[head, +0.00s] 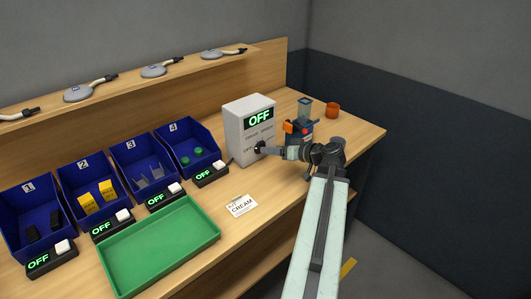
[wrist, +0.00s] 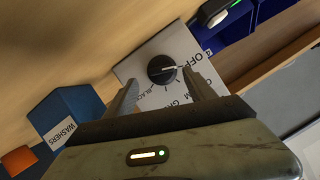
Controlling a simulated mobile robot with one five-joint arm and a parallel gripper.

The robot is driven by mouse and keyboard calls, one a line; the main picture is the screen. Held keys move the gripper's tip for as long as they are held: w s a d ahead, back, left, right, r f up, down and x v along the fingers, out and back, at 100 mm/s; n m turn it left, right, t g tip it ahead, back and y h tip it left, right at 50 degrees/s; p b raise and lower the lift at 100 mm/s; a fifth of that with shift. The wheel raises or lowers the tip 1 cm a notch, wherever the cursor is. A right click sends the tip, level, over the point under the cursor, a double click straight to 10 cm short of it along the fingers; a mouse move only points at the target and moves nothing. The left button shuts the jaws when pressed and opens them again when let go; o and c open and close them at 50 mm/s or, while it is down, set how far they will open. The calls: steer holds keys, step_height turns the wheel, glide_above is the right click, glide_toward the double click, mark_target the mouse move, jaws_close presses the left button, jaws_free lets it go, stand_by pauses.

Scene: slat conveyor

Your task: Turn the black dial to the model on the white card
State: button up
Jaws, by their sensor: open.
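The black dial (head: 260,147) is on the front of a light grey box (head: 236,130) whose display reads OFF. In the wrist view the dial (wrist: 161,70) has a white pointer line toward the right, near the printed OFF; BLACK is printed on the other side. The white card (head: 241,205) lies on the bench and reads CREAM. My gripper (head: 274,150) is at the dial's front from the right. In the wrist view my gripper (wrist: 163,77) is open, with one finger on each side of the dial and no clear contact.
A blue device with orange parts (head: 297,130) stands close behind my gripper, near an orange cup (head: 333,110). A green tray (head: 158,248) and several numbered blue bins (head: 30,212) with OFF displays are at left. Bench around the card is clear.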

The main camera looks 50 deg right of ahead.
steer(key=x, duration=0.4)
steer(key=shift+a+b, duration=0.1)
steer(key=shift+b, duration=0.3)
steer(key=shift+s, duration=0.1)
steer(key=c, duration=1.3)
steer(key=shift+c, duration=0.2)
